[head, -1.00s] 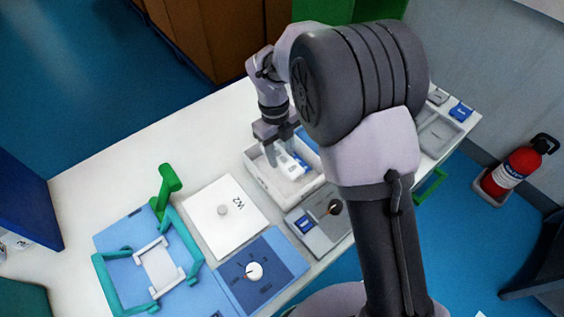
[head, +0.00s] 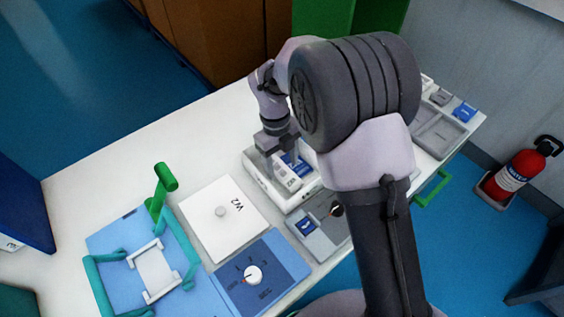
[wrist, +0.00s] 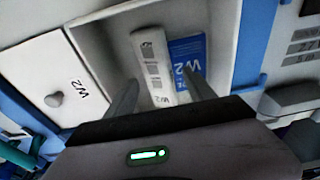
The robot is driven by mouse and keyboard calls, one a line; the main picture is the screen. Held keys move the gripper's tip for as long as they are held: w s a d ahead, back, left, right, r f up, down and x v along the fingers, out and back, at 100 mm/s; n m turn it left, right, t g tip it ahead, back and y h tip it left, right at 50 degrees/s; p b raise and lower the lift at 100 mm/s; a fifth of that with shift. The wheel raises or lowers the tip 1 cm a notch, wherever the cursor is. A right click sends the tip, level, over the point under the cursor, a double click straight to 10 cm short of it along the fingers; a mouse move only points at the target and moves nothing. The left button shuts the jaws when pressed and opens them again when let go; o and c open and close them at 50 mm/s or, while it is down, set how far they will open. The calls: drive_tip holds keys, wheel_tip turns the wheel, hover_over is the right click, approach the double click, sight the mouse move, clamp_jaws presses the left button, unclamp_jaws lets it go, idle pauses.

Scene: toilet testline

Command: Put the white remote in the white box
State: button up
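The white remote (head: 287,178) lies inside the open white box (head: 262,182), beside a blue item marked W2 (head: 303,168). The wrist view shows the remote (wrist: 152,62) lengthwise, with grey buttons, left of the blue item (wrist: 187,62) and within the box walls (wrist: 100,45). My gripper (wrist: 162,80) is over the box, its fingers spread on either side of the remote's near end. A gap shows between the right finger and the remote.
Left of the box is a white W2 panel with a knob (head: 222,212). A blue panel with a dial (head: 262,270) and a teal-handled fixture (head: 150,265) stand nearer. A grey device (head: 318,228) is in front of the box. The table's far left is clear.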

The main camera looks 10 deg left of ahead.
sight(278, 165)
wheel_tip(278, 165, up, 13)
drive_tip(key=w+a+p, duration=0.1)
drive_tip(key=p, duration=0.5)
drive_tip(key=s+d+r+n+t+y, duration=0.1)
drive_tip(key=s+d+r+n+y, duration=0.1)
drive_tip(key=d+r+n, duration=0.6)
drive_tip(key=s+d+r+n+t, duration=0.3)
drive_tip(key=s+d+r+n, duration=0.1)
drive_tip(key=s+n, duration=0.3)
drive_tip(key=s+d+r+n+t+y, duration=0.1)
drive_tip(key=s+d+r+n+t, duration=0.2)
drive_tip(key=s+d+n, duration=0.4)
drive_tip(key=s, duration=0.5)
drive_tip(key=shift+d+r, duration=0.15)
drive_tip(key=shift+r, duration=0.2)
drive_tip(key=shift+s, duration=0.15)
